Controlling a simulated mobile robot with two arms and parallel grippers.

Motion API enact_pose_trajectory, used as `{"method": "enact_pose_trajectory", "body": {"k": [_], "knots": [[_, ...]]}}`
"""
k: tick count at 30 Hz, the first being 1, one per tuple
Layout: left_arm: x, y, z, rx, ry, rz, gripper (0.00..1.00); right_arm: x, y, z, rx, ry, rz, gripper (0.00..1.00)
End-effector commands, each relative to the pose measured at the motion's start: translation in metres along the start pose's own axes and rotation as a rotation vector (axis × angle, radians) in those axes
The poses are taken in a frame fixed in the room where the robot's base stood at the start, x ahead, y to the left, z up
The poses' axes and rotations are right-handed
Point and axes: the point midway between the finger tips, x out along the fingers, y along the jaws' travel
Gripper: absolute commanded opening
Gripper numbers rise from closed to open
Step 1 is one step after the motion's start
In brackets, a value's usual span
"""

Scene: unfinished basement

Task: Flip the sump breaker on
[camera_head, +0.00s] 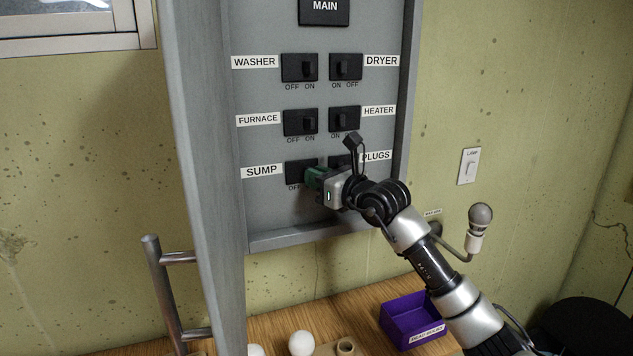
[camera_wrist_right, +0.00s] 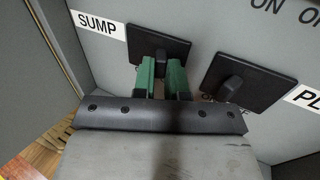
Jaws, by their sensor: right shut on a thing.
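The sump breaker (camera_head: 295,172) is a black switch plate in the bottom row of the grey panel (camera_head: 285,215), with its SUMP label (camera_head: 262,171) to the left. My right gripper (camera_head: 313,177) has its green fingers at the right part of this plate, shut on the breaker's lever. In the right wrist view the fingers (camera_wrist_right: 162,78) reach the lower edge of the sump breaker (camera_wrist_right: 152,46). My left gripper is not in view.
The plugs breaker (camera_wrist_right: 243,84) sits close to the right of my fingers. Furnace (camera_head: 300,122) and washer breakers are above. The panel's open door (camera_head: 205,200) with a metal handle (camera_head: 165,290) stands at left. Below, a wooden top (camera_head: 345,305) holds a purple bin (camera_head: 400,313).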

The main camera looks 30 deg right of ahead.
Motion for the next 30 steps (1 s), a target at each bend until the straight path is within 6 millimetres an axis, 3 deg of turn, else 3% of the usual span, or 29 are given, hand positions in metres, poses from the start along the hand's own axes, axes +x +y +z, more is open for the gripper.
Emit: {"method": "enact_pose_trajectory", "body": {"k": [4, 5, 9, 30], "knots": [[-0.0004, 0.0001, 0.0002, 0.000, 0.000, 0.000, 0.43, -0.0001, -0.0002, 0.0008, 0.000, -0.001, -0.001, 0.00], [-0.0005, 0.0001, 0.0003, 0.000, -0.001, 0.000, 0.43, -0.0001, -0.0002, 0.0008, 0.000, -0.001, -0.001, 0.17], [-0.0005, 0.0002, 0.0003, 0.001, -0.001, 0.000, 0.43, -0.0002, -0.0004, 0.0008, 0.000, -0.001, -0.002, 0.38], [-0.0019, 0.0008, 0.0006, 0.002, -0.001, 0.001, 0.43, -0.0003, -0.0014, 0.0019, -0.001, -0.002, -0.009, 0.38]]}}
